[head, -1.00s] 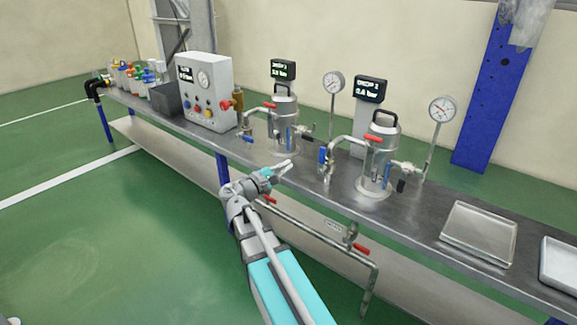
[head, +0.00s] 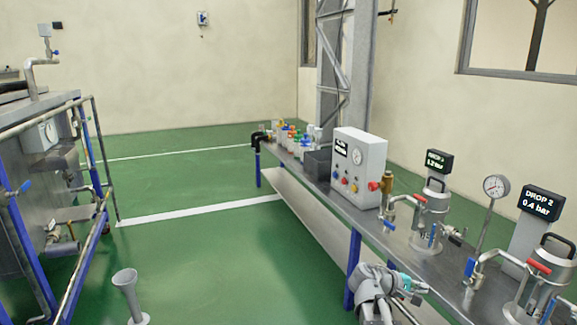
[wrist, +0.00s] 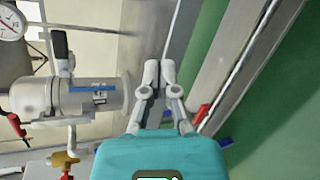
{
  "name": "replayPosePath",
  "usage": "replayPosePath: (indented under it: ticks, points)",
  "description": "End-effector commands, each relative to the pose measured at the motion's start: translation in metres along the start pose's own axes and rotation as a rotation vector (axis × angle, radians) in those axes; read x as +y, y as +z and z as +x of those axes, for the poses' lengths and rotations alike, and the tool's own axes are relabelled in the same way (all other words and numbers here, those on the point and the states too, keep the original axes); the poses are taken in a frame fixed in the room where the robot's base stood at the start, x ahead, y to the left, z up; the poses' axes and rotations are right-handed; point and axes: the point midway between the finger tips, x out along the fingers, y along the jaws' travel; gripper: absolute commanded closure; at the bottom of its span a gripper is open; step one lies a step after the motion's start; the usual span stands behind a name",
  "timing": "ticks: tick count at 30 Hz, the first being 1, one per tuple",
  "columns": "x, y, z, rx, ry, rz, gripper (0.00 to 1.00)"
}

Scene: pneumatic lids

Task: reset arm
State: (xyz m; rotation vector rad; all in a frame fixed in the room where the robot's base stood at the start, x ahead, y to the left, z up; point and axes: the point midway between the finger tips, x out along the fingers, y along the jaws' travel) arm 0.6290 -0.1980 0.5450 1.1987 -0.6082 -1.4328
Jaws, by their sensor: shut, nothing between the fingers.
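My gripper (wrist: 159,75) is shut and empty, its fingertips together in the wrist view. In the head view my gripper (head: 415,290) is low at the right, by the front edge of the steel bench (head: 395,243). A metal vessel with a black handle (head: 431,212) stands on the bench beyond it. The wrist view shows a vessel lying sideways in the picture (wrist: 35,97), to the left of the fingers and apart from them. A second vessel (head: 545,275) is at the right edge of the head view.
A control box (head: 358,165), a dark bin (head: 317,163) and several bottles (head: 290,138) stand farther along the bench. A pressure gauge (head: 496,186) and two displays rise behind the vessels. A railed machine (head: 45,150) is at the left.

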Motion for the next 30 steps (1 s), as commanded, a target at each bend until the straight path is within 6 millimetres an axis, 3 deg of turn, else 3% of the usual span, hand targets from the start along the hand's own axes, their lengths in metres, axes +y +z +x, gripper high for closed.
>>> replayPosePath:
  ticks: [11, 18, 30]
  points:
    - [-0.049, 0.010, -0.050, 0.117, -0.459, 0.225, 1.00]
    - [-0.075, 0.016, -0.099, 0.152, -0.763, 0.337, 1.00]
    - [-0.093, 0.025, -0.166, 0.157, -1.108, 0.430, 1.00]
